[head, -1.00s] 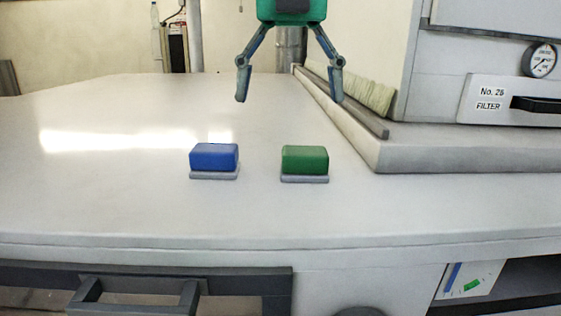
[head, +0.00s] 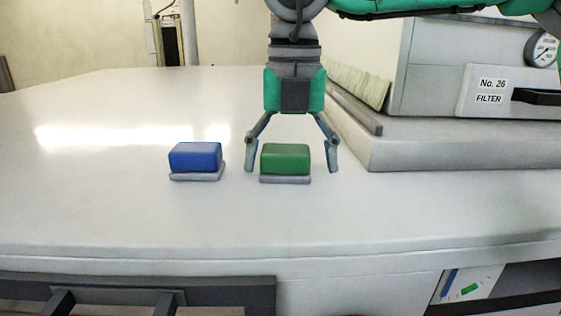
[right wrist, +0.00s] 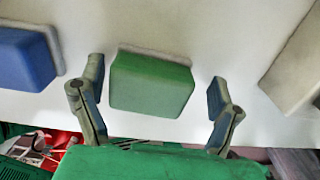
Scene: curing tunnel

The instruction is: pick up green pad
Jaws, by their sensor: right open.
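The green pad (head: 285,158) is a block on a thin grey base (head: 285,180) on the white table. It also shows in the right wrist view (right wrist: 150,84). My right gripper (head: 291,165) is open, pointing down, with one finger on each side of the green pad. Gaps show between the fingers and the pad in both views. In the right wrist view the fingers (right wrist: 157,100) also stand apart, left and right of the pad. My left gripper is not in view.
A blue pad (head: 195,157) on a similar base stands left of the green one, near the left finger. A raised ledge and a filter housing (head: 435,75) stand to the right. The table (head: 110,205) is clear at the left and in front.

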